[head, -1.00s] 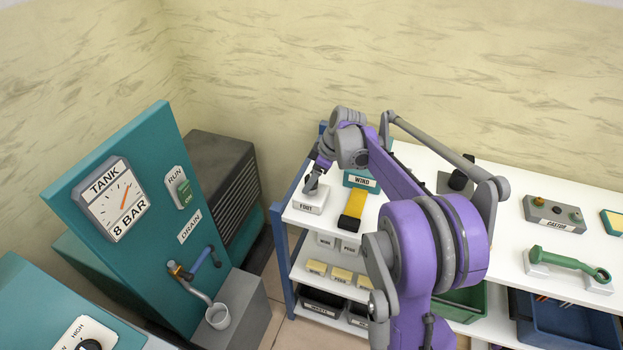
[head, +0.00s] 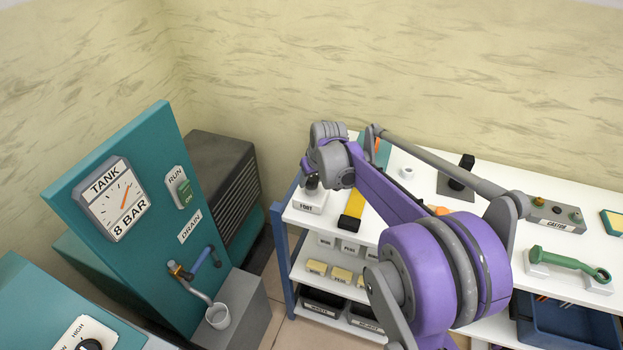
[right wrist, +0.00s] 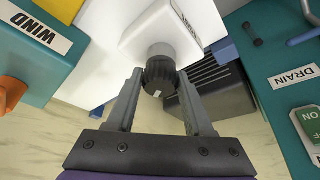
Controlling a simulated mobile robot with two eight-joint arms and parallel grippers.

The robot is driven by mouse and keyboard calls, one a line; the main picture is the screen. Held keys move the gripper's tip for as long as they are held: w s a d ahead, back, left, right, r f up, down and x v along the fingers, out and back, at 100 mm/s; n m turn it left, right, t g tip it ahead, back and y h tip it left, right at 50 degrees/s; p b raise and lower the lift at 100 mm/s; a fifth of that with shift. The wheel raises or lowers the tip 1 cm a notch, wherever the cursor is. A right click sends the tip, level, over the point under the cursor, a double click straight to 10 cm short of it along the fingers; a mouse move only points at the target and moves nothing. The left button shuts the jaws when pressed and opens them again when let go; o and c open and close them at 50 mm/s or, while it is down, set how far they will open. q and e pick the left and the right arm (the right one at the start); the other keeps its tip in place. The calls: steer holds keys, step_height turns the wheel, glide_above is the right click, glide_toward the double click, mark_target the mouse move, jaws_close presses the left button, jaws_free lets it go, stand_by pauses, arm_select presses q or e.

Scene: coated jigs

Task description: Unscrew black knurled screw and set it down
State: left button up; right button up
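The black knurled screw (right wrist: 159,76) sits at the end of a grey round post on a white block (right wrist: 152,30) in the right wrist view. In the head view the labelled block (head: 310,206), which seems to read FOOT, stands at the shelf's left end. My right gripper (right wrist: 161,78) is open, one finger on each side of the screw head, with only narrow gaps at the tips. I cannot tell whether either finger touches it. In the head view my wrist hides most of the screw and the fingers. My left gripper is not in view.
A teal WIND block (right wrist: 32,45) is close beside the gripper. A yellow strap piece (head: 353,208) lies right of the white block. The teal tank panel (head: 130,215) with its drain lever stands left. A green handle (head: 568,262) lies farther right.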

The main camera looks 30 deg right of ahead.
mark_target(312, 178)
steer(key=c, duration=0.5)
steer(key=shift+o, duration=0.2)
steer(key=n+y, duration=0.1)
steer(key=n, duration=0.2)
steer(key=n+y, duration=0.1)
steer(key=n, duration=0.2)
steer(key=shift+g, duration=0.3)
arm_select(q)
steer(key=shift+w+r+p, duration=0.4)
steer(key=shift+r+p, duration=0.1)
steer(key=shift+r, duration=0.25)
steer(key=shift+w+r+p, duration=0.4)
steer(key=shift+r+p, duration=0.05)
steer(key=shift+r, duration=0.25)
arm_select(e)
steer(key=shift+r, duration=2.3)
